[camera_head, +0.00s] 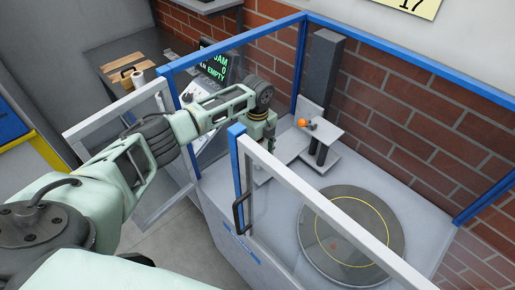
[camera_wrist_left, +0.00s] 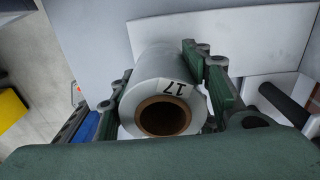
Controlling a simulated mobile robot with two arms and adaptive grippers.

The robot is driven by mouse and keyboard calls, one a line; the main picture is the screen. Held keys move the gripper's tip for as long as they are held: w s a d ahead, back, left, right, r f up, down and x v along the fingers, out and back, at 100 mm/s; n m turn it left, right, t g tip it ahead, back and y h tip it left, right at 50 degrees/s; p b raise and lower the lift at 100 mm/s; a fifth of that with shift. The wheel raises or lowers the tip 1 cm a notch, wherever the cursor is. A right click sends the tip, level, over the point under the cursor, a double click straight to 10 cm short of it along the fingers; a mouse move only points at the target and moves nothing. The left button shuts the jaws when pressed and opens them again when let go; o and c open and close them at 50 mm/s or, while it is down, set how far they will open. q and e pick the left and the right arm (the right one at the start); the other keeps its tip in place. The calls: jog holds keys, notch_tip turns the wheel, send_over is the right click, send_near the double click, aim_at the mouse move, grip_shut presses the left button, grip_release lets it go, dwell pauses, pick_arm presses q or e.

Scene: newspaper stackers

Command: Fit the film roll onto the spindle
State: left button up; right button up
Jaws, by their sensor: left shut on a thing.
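The film roll (camera_wrist_left: 150,72) is a pale grey cylinder with a brown cardboard core and a "17" label on its near end. My left gripper (camera_wrist_left: 160,76) is shut on it, a green finger on each side. In the head view my left gripper (camera_head: 264,142) points down inside the blue-framed enclosure, left of the film carriage (camera_head: 325,131). The roll cannot be made out there. The carriage has pale plates, a dark upright post (camera_head: 322,152) and an orange knob (camera_head: 303,122). I cannot tell which part is the spindle. My right gripper is out of view.
A grey mast (camera_head: 320,68) stands behind the carriage. A round turntable (camera_head: 378,215) with a yellow ring lies right of it. The blue frame (camera_head: 236,165) and the white-framed door (camera_head: 315,220) stand close to my left arm. A dark bench (camera_head: 105,58) is at the back left.

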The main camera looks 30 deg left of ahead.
pick_arm(q)
jog(key=shift+f+b, duration=1.7)
jog(key=shift+f, duration=0.85)
jog(key=o, duration=1.4)
notch_tip(320, 180, up, 12)
jog(key=shift+r, duration=0.1)
